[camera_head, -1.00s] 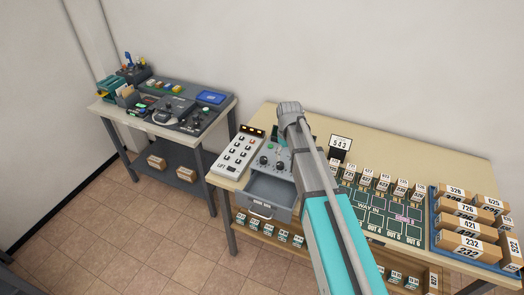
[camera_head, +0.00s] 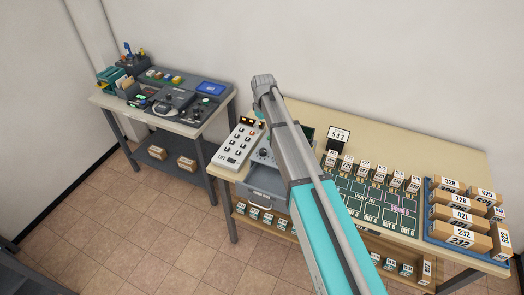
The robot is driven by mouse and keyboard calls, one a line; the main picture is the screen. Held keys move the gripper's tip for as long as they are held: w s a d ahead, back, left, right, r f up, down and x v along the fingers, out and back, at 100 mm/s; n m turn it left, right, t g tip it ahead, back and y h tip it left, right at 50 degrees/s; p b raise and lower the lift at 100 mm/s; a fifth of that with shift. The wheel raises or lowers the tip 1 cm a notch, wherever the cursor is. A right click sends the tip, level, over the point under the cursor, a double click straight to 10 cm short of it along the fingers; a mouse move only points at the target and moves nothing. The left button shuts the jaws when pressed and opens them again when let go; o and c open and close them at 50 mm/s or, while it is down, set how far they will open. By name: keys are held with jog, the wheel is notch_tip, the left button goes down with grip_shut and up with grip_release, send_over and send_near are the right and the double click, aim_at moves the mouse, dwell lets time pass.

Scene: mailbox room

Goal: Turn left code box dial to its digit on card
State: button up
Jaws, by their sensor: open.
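The grey code box (camera_head: 252,163) stands on the right-hand table, partly behind my arm. One dark dial (camera_head: 264,154) shows on its face, close to the left edge of my arm; its setting is too small to read. The rest of the face is hidden by the arm. The box's grey drawer (camera_head: 262,184) sticks out at the front. A card (camera_head: 339,135) reading 543 stands upright behind the box, to the right. My arm reaches over the code box, its wrist end above the table's back edge. My gripper is hidden behind the arm.
A white button panel (camera_head: 238,148) marked LIFT stands just left of the code box. A dark green sorting board (camera_head: 365,205) and a blue tray (camera_head: 429,226) of numbered parcels lie to the right. A second table (camera_head: 183,128) with equipment stands at left.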

aim_at(263, 150)
jog(key=shift+f+b, duration=6.7)
jog(key=shift+f, duration=0.05)
grip_shut()
jog(key=shift+m, duration=0.3)
jog(key=m, duration=0.7)
